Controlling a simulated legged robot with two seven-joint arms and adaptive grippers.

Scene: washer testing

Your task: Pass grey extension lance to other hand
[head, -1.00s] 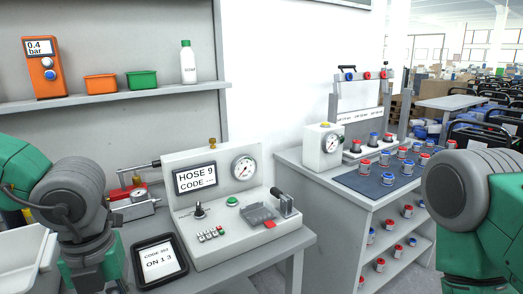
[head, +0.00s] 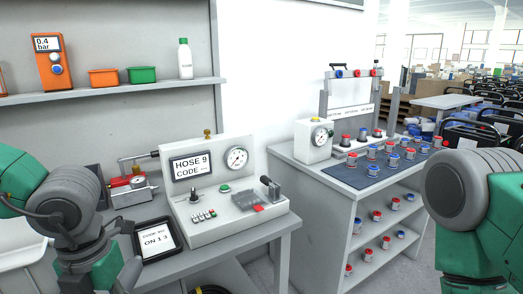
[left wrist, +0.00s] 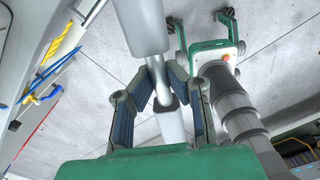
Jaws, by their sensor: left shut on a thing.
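The grey extension lance (left wrist: 139,26) shows in the left wrist view as a light grey tube. It runs from the top edge down between my fingers, with a thick upper part and a thinner part at the grip. My left gripper (left wrist: 160,72) is shut around it. The lance's ends are not clearly shown. In the head view only my left forearm and wrist show at the lower left, and no lance is visible there. My right arm stands at the right edge of the head view; its gripper is out of view.
A test bench (head: 262,238) carries a white control console (head: 225,213) and a black tablet (head: 158,239). To its right stands a shelved table (head: 318,190) with a blue mat (head: 350,177) and several red and blue fittings. A grey floor gap lies between them.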

